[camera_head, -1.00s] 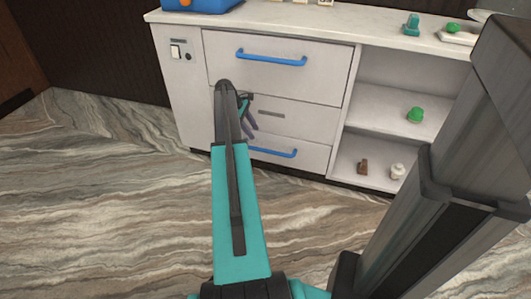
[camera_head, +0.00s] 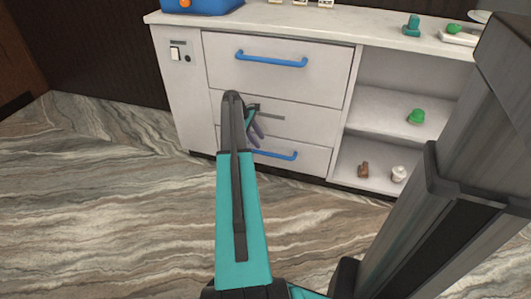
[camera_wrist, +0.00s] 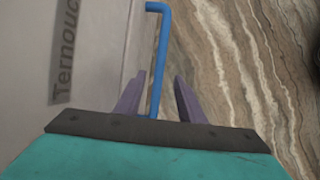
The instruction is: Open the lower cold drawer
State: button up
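The lower drawer (camera_head: 310,159) is at the bottom of the white counter, its front flush with the cabinet. Its blue bar handle (camera_head: 285,156) shows in the head view, with its left end hidden behind my arm. In the wrist view the handle (camera_wrist: 161,50) runs between the two purple fingers of my gripper (camera_wrist: 158,78). The fingers are apart, with gaps to the bar on both sides. In the head view my gripper (camera_head: 257,132) is partly hidden by my arm, just above the handle's left part.
An upper drawer (camera_head: 230,75) with a blue handle and a middle panel (camera_head: 310,122) with a grey label are above. Open shelves (camera_head: 385,105) with small items stand to the right. A blue box (camera_head: 205,8) sits on the countertop. The marbled floor (camera_head: 110,200) is clear.

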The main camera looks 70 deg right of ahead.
aim_at(265, 153)
jog(key=b+x, duration=0.2)
jog(key=x, duration=0.6)
jog(key=shift+s+f+b, duration=0.1)
jog(key=shift+f+b, duration=0.25)
